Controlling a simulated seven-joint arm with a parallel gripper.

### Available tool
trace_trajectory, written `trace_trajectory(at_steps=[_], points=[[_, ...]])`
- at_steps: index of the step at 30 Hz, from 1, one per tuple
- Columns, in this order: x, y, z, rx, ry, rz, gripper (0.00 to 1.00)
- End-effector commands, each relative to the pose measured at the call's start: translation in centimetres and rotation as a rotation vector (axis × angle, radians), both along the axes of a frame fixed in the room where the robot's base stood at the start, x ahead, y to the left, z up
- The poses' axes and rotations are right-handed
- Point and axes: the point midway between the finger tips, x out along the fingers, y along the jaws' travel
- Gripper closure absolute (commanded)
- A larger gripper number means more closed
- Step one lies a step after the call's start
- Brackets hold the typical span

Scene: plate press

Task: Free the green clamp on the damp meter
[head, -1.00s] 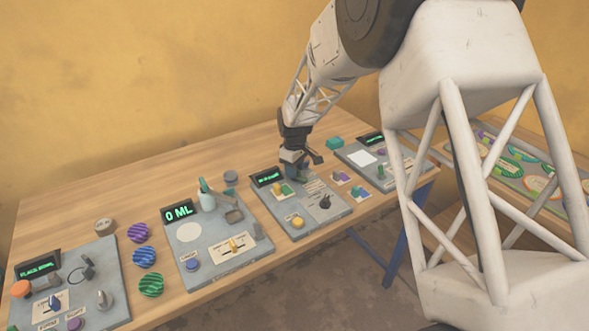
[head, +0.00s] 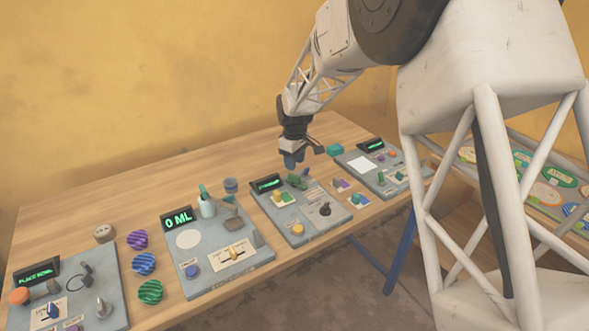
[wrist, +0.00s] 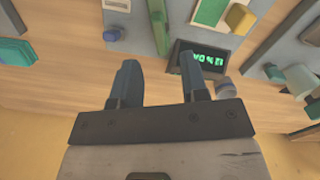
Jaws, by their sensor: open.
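The likely damp meter is the third grey panel (head: 283,214) from the left, with a lit green display (head: 267,184); its label is too small to read. A green clamp-like piece (head: 297,181) with a blue part beside it sits at its back edge, right of the display. My gripper (head: 291,161) hangs above and behind that back edge. Its fingers (wrist: 160,66) are apart with nothing between them. I cannot tell whether the clamp is closed.
The 0 ML panel (head: 245,262) with a bottle (head: 207,206) stands to the left. Striped balls (head: 144,264) lie further left. The wood behind the panels is mostly clear.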

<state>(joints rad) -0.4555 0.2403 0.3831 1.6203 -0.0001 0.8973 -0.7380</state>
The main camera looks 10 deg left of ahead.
Motion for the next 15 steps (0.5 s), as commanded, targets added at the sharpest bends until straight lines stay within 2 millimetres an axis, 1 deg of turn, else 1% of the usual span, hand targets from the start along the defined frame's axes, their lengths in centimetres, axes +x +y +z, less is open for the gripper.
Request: trace_trajectory(at_steps=[1, 3, 6, 15], points=[[0.0, 0.0, 0.6, 0.001, -0.001, 0.000, 0.59], [0.0, 0.0, 1.1, 0.001, -0.001, 0.000, 0.59], [0.0, 0.0, 1.5, 0.000, 0.000, 0.000, 0.59], [0.0, 0.0, 1.6, 0.000, 0.000, 0.000, 0.59]])
